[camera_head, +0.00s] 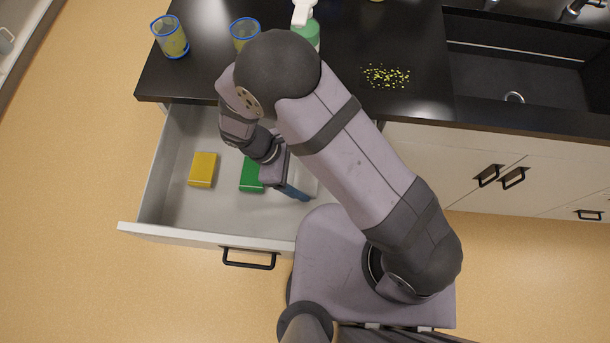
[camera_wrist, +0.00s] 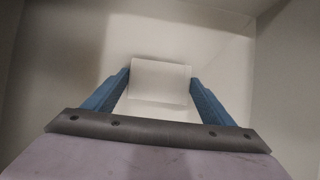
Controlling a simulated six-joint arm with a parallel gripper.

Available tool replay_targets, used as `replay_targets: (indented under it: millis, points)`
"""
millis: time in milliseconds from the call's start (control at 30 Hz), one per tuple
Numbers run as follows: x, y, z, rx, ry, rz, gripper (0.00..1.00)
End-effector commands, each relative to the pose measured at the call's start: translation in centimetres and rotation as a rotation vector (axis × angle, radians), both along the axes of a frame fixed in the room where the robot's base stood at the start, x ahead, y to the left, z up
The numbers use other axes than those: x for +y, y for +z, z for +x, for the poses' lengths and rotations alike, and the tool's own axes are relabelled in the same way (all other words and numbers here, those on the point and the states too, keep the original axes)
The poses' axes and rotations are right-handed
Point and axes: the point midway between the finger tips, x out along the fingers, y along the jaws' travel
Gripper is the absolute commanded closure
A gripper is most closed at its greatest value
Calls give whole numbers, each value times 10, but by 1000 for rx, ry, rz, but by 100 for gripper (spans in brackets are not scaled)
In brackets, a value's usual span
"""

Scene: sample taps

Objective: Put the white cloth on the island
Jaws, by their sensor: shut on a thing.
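The white cloth (camera_wrist: 160,82) is a folded, box-like white piece between the blue fingers of my gripper (camera_wrist: 160,76) in the wrist view. My gripper is shut on it, with a finger against each side. In the head view my gripper (camera_head: 297,190) is inside the open drawer (camera_head: 180,228), at its right part. There the arm hides most of the cloth. I cannot tell whether the cloth touches the drawer floor. No surface can be made out for sure as the island.
A yellow block (camera_head: 202,169) and a green block (camera_head: 251,175) lie in the drawer, left of my gripper. The black counter (camera_head: 420,40) above holds two blue-rimmed cups (camera_head: 171,38) (camera_head: 243,32), a green-and-white bottle (camera_head: 305,25), yellow-green crumbs (camera_head: 386,76) and a sink (camera_head: 515,75).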

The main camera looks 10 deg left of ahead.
Motion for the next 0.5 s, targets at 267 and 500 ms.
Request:
replay_targets:
  millis: [267,500]
  points:
    - [1,6,1,-1,0,2,47]
    - [1,29,1,-3,1,3,47]
